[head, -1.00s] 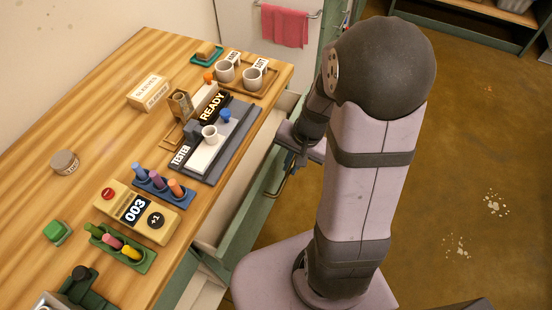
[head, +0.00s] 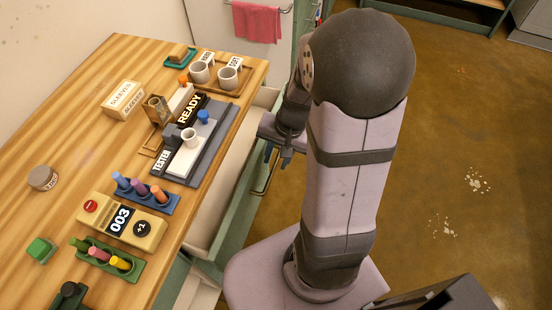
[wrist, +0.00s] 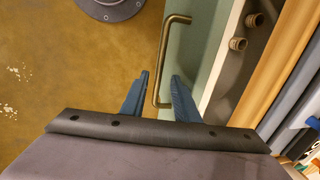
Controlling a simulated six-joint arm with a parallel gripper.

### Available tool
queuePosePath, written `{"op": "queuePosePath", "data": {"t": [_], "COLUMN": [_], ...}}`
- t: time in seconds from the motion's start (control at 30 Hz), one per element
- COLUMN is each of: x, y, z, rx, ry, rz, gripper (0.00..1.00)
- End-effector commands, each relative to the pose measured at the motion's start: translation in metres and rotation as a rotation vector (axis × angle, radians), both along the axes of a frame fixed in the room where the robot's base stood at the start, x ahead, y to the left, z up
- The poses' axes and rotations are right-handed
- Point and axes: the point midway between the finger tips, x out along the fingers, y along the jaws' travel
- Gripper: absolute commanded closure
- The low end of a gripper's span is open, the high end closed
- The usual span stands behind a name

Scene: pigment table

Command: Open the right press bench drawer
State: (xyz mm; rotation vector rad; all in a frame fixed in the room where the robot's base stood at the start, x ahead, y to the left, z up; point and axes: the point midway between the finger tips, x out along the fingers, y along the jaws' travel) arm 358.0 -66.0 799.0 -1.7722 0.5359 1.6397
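The press bench drawer (head: 238,215) stands pulled out from under the right edge of the wooden bench, its pale inside showing. Its green front (wrist: 196,45) carries a brass bar handle (wrist: 164,60), also seen in the head view (head: 265,180). My gripper (wrist: 159,85) is at the handle's near end in the wrist view. Its two blue fingers are spread, one on each side of the handle, with gaps showing. In the head view my gripper (head: 278,155) is just above the handle, partly behind my arm.
Two small brass round pieces (wrist: 238,43) show inside the drawer. The bench top (head: 70,130) holds a tester, cups (head: 228,78), pigment racks and a counter box (head: 122,222). A pink towel (head: 257,22) hangs behind. The floor (head: 450,150) on the right is clear.

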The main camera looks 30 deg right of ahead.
Motion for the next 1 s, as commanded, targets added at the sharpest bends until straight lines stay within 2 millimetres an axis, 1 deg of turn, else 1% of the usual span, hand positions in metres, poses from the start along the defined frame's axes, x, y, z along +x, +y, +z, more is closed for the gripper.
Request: {"op": "queuePosePath", "data": {"t": [0.03, 0.2, 0.4, 0.53, 0.83, 1.0], "x": [0.0, -0.003, -0.006, -0.007, -0.007, -0.006], "y": [-0.002, -0.005, -0.008, -0.008, -0.008, -0.008], "z": [0.01, 0.033, 0.051, 0.055, 0.055, 0.061], "rx": [-0.001, -0.002, -0.002, 0.0, 0.0, 0.004], "ry": [-0.004, -0.005, -0.003, 0.0, 0.0, 0.003], "rz": [-0.002, -0.003, -0.002, -0.001, -0.001, -0.001], "gripper": [0.72, 0.72, 0.72, 0.72, 0.72, 0.72]}}
